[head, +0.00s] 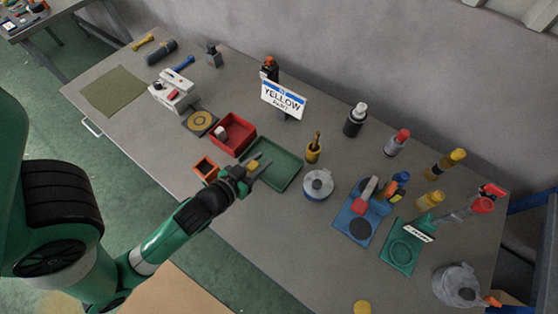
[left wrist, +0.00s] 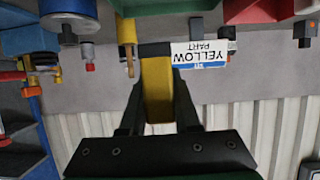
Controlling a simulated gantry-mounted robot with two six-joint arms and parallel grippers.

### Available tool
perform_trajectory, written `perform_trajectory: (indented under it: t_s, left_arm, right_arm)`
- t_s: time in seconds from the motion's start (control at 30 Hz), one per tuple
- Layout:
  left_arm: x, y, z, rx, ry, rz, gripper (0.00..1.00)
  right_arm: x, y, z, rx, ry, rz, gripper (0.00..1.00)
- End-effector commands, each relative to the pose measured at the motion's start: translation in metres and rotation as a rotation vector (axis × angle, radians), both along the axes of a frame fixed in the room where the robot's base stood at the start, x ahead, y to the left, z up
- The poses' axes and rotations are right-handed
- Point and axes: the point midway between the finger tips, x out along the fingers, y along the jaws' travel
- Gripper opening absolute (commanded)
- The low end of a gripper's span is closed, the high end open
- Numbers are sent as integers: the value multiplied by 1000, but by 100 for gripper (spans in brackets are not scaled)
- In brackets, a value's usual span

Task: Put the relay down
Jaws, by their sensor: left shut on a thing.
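The relay, a yellow block (head: 252,164), sits between the fingers of my left gripper (head: 258,167). In the left wrist view the yellow block (left wrist: 158,92) fills the gap between the two dark fingers of my shut left gripper (left wrist: 157,52). In the head view the gripper is over the left part of the green tray (head: 284,172). I cannot tell the exact height above it. My right gripper is not in view.
A red bin (head: 245,126) and a small orange-rimmed box (head: 205,167) stand close to the gripper's left. A sign reading "YELLOW PART" (head: 283,100) stands behind the tray.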

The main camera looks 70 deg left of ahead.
Motion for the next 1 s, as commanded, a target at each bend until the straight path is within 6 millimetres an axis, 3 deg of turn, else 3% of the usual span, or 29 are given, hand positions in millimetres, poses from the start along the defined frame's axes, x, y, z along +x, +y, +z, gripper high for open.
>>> perform_trajectory:
  t_s: [0.17, 0.3, 0.4, 0.67, 0.87, 1.0]
  left_arm:
    - [47, 27, -24, 1, -5, 3, 0]
    - [68, 38, -60, 2, 0, 1, 0]
    - [78, 44, -72, 1, -1, 0, 0]
    - [85, 47, -80, 1, -1, 0, 0]
    - [87, 48, -113, 0, 1, 0, 0]
    - [87, 48, -111, 1, -2, -1, 0]
  right_arm:
    - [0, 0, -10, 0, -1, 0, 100]
    - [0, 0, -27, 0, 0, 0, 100]
    - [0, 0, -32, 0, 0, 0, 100]
    - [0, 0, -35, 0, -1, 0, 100]
    - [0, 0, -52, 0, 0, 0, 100]
    - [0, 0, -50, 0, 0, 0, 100]
